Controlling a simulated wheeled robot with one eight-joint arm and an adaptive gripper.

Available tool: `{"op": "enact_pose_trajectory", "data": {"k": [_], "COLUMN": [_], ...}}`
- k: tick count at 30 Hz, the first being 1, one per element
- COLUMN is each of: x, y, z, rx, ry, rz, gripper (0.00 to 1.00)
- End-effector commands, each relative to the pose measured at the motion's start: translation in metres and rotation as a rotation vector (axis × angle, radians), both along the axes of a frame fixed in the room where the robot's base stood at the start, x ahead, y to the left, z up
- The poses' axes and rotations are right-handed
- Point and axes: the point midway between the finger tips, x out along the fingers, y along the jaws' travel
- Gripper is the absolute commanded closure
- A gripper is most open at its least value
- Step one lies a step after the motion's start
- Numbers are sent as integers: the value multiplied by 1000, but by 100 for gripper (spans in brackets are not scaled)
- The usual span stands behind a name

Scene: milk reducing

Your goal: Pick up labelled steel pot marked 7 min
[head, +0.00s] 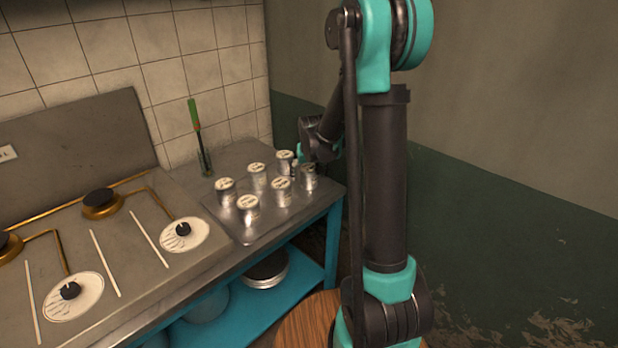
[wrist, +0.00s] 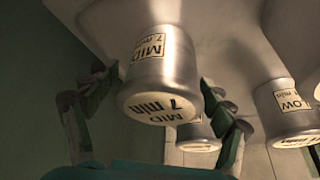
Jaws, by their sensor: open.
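A steel pot labelled "MID 7 min" (wrist: 158,85) stands on the tray, large in the middle of the wrist view. Its lid text and side label are readable. My gripper (wrist: 157,92) is open, with one dark green finger to the left of this pot and one to the right. In the head view my gripper (head: 303,158) is at the right end of the group of pots, partly hidden by the arm and pots. The pot labels are too small to read there, but the rightmost pot (head: 308,178) is closest to my gripper.
Several similar pots (head: 249,209) stand close by on the metal tray (head: 225,219). A "LOW" pot (wrist: 287,112) and another pot (wrist: 198,136) are near the right finger. A green-handled tool (head: 194,115) stands behind; stove burners (head: 101,201) are left. The wall is close at right.

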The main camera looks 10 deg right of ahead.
Motion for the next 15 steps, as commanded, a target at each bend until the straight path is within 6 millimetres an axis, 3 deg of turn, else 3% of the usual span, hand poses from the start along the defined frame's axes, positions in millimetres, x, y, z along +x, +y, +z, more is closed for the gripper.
{"op": "enact_pose_trajectory", "data": {"k": [8, 15], "x": [1, 1], "y": [0, 0], "z": [-2, -2], "rx": [0, 0], "ry": [0, 0], "rz": [0, 0], "gripper": [18, 48]}}
